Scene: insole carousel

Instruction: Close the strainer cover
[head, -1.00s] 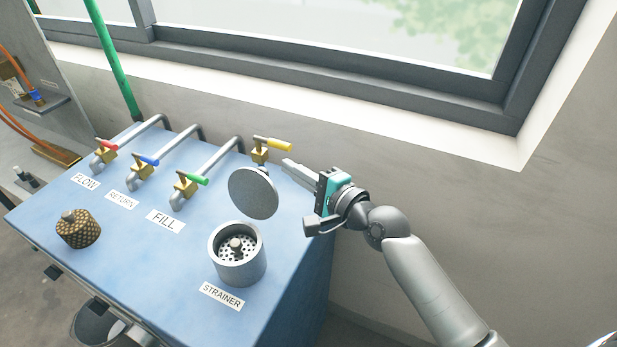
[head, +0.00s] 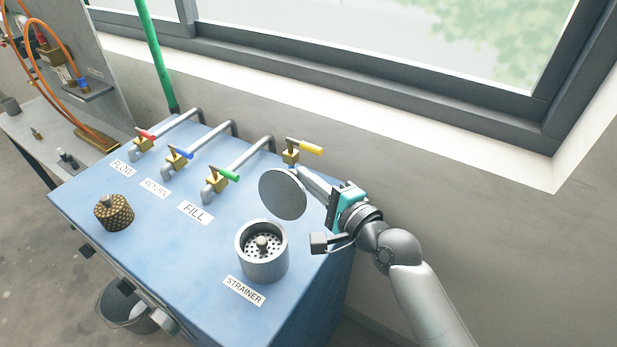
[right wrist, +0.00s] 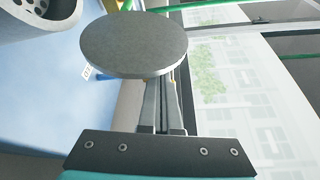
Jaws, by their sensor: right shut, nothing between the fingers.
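The strainer cover (head: 283,194) is a round grey disc. It stands open, tilted up behind the strainer cup (head: 262,262), whose perforated inside and central knob show. My right gripper (head: 305,174) is shut and empty, with its fingertips close behind the cover's upper right edge. In the right wrist view the cover (right wrist: 134,45) hides the fingertips, and the fingers (right wrist: 162,105) reach up behind it. I cannot tell whether they touch it. The cup's rim (right wrist: 72,22) shows at the top left there. My left gripper is not in view.
A yellow-handled valve (head: 310,148) stands just behind the cover. Red, blue and green-handled valves (head: 228,174) on pipes line the back left of the blue tank top (head: 190,250). A knurled brass cap (head: 114,212) sits at the left. The middle top is clear.

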